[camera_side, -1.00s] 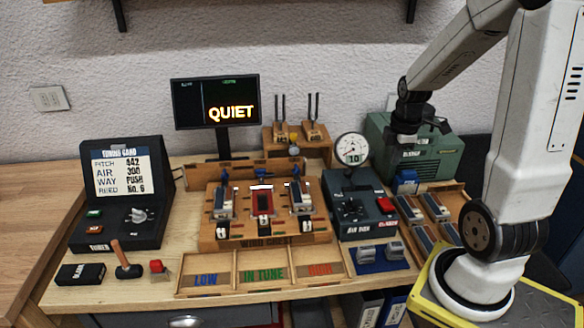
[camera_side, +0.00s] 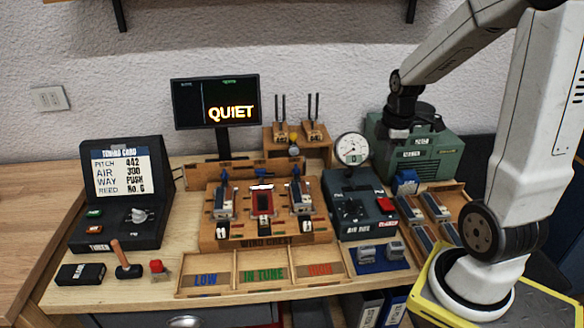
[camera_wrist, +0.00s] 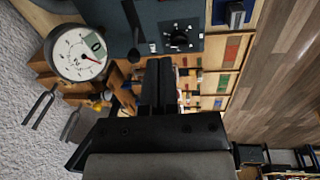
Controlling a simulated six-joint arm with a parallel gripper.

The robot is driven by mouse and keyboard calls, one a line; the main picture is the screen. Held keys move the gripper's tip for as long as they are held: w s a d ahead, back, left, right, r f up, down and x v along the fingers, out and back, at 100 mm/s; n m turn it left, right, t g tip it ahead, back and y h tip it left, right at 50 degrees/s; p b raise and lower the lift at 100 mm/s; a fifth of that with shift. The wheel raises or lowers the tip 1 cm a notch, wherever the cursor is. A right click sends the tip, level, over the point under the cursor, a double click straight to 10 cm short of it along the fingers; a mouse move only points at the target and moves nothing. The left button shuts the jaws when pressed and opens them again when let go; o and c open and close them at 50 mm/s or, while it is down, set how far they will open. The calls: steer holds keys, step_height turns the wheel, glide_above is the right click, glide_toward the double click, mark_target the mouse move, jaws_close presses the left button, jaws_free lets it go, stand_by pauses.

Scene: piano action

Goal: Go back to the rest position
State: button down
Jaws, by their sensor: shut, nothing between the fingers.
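My gripper (camera_side: 397,133) is at the right in the side view, in front of the green machine (camera_side: 428,150) and above the bench. In the wrist view its dark fingers (camera_wrist: 158,85) are together with nothing between them. The wooden wind chest (camera_side: 265,237) with several reed blocks sits mid-bench, to the left of my gripper. No task object is in my gripper.
A round dial gauge (camera_side: 352,149) stands close left of my gripper, and shows large in the wrist view (camera_wrist: 77,53). A dark control box (camera_side: 355,205) lies below it. A monitor (camera_side: 216,102) reading QUIET stands at the back. Open air surrounds my raised arm.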

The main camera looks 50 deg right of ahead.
steer(key=w+a+f+m, duration=0.1)
steer(key=a+m, duration=0.3)
steer(key=a, duration=0.6)
steer(key=w+a+f+m+t+y, duration=0.1)
steer(key=a+f+m, duration=0.3)
steer(key=a, duration=0.7)
steer(key=shift+w, duration=0.3)
